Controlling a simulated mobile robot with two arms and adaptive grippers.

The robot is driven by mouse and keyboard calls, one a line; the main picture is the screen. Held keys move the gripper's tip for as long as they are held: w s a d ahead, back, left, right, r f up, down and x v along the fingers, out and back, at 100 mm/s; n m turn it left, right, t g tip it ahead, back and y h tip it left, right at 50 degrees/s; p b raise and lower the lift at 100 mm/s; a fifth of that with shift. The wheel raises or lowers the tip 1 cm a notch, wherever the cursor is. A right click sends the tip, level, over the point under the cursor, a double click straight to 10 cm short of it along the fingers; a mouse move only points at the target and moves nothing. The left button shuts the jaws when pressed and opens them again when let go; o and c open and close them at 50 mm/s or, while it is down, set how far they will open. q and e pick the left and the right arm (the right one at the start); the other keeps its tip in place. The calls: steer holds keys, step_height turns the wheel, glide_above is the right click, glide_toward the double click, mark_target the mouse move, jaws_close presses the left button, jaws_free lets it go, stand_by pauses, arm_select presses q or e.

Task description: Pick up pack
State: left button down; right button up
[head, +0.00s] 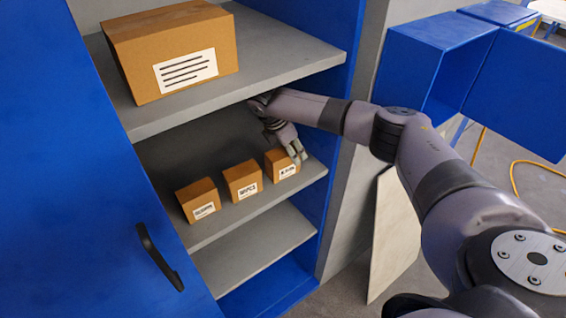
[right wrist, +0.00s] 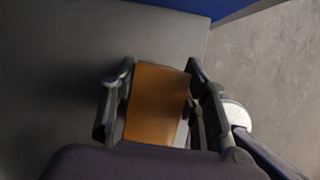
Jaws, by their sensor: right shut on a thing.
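Three small brown packs with white labels are in a row on the middle shelf (head: 215,228) of a blue cabinet. They are the left pack (head: 198,198), the middle pack (head: 243,180) and the right pack (head: 282,163). My right gripper (head: 292,152) reaches in from the right and is at the right pack. In the right wrist view the right gripper (right wrist: 160,100) has its fingers on both sides of this pack (right wrist: 157,103), shut on it. I cannot tell whether the pack touches the shelf. My left gripper is not in view.
A large labelled box (head: 172,52) stands on the upper shelf (head: 290,48), close above my right arm. The blue door (head: 95,170) with a black handle stands at the left. A lower shelf (head: 255,247) is empty. A pale board (head: 394,235) leans right of the cabinet.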

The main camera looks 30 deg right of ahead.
steer(key=c, duration=0.5)
steer(key=shift+r+b, duration=0.45)
steer(key=shift+r, duration=0.05)
steer(key=shift+s+r, duration=0.15)
steer(key=shift+s, duration=0.1)
steer(key=s+b, duration=0.4)
steer(key=s, duration=1.3)
steer(key=shift+s+r, duration=0.1)
steer(key=shift+s, duration=0.15)
